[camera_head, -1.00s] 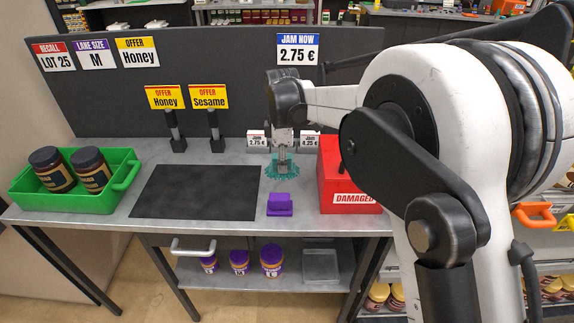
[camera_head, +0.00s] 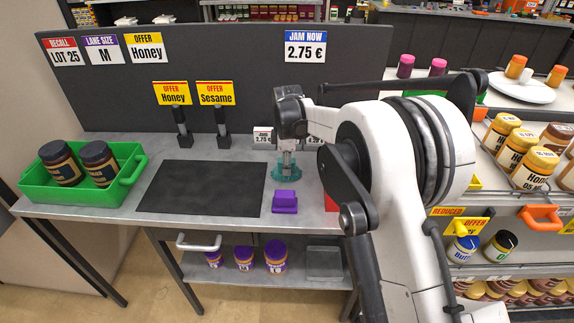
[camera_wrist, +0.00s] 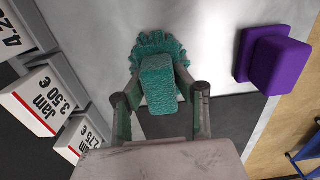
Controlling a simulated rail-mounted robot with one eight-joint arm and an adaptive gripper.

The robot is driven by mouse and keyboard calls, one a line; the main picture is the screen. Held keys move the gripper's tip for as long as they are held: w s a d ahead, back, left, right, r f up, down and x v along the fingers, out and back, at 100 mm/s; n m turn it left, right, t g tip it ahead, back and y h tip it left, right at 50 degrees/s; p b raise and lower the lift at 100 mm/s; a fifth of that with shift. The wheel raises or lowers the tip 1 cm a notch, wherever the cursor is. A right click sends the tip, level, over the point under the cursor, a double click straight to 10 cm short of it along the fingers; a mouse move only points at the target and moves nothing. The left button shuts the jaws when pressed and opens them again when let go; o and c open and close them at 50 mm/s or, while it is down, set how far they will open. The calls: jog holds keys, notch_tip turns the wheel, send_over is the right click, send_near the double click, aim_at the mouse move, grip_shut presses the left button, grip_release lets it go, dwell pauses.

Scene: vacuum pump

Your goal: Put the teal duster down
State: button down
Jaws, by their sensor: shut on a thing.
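The teal duster (camera_head: 285,172) is at the back of the grey metal table, behind a purple block. In the wrist view, the duster (camera_wrist: 158,82) has a blocky handle and a frilled head beyond it. My gripper (camera_head: 286,158) points down over the duster; in the wrist view its two fingers (camera_wrist: 160,92) are shut on the handle from both sides. The frilled head is at or just above the tabletop (camera_head: 245,150); I cannot tell whether it touches.
The purple block (camera_head: 285,201) stands close in front; it also shows in the wrist view (camera_wrist: 272,60). A black mat (camera_head: 202,188) lies left, with a green crate (camera_head: 125,180) of two jars beyond. A red box (camera_head: 331,203) is right, mostly hidden by my arm. Small price signs (camera_head: 263,137) stand behind.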

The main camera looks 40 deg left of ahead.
jog(key=shift+f, duration=0.1)
jog(key=c, duration=1.4)
grip_release()
jog(key=shift+o, duration=0.2)
notch_tip(320, 180, up, 12)
jog(key=shift+r, duration=0.2)
